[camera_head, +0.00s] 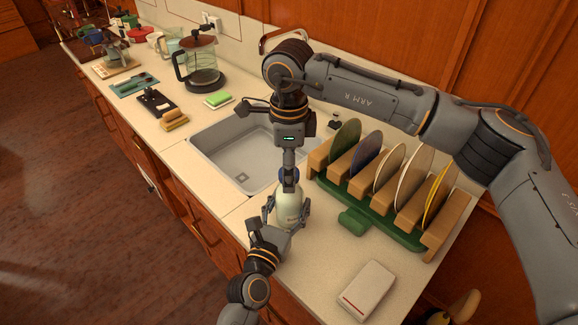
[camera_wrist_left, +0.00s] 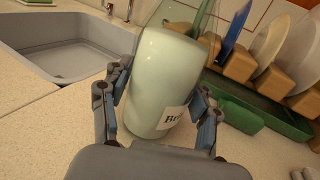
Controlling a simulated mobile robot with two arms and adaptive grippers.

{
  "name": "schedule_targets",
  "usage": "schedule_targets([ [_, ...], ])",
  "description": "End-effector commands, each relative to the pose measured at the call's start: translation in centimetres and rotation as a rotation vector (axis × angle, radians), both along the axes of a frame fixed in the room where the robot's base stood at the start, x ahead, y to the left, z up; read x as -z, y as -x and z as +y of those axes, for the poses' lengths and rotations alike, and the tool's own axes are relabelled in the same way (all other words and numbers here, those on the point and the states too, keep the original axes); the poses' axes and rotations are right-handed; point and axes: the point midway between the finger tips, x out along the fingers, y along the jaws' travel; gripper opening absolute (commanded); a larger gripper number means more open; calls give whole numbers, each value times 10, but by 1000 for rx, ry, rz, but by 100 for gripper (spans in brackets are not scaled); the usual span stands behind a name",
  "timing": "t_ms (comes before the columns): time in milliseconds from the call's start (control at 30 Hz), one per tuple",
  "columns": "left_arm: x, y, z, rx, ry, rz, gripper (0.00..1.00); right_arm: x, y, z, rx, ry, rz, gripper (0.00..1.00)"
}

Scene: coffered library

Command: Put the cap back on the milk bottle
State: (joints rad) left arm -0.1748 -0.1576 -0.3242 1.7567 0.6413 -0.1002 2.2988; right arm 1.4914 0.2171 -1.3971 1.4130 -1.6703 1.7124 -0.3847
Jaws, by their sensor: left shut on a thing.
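The pale milk bottle (camera_head: 289,207) stands upright on the counter in front of the sink; its body and white label fill the middle of the left wrist view (camera_wrist_left: 160,75). My left gripper (camera_head: 285,222) is shut around the bottle, with one finger on each side (camera_wrist_left: 158,108). My right gripper (camera_head: 289,178) points straight down above the bottle, its fingers close together on the blue cap (camera_head: 282,174). The cap is at the bottle's top, partly hidden by the fingers. I cannot tell whether it touches the rim. The bottle's mouth is hidden.
A sink (camera_head: 225,158) lies behind and left of the bottle. A green-based wooden rack (camera_head: 380,205) with several plates stands close on the right. A white box (camera_head: 367,290) lies at the front right. A glass coffee pot (camera_head: 200,65) and a green sponge (camera_head: 218,99) are farther back.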

Motion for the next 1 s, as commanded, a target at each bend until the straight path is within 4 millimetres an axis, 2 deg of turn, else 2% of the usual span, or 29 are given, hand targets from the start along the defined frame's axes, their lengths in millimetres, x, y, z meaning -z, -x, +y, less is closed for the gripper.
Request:
schedule_targets([
  [167,0,0,0,0,0,0,0,-23,-1,1,0,-2,-4,70],
  [400,0,0,0,0,0,0,0,-75,-1,1,0,-1,-4,70],
  [600,0,0,0,0,0,0,0,-107,-1,0,1,-1,-3,70],
  [767,0,0,0,0,0,0,0,-117,-1,0,0,0,0,70],
  [1000,0,0,0,0,0,0,0,-119,-1,0,0,-1,0,70],
])
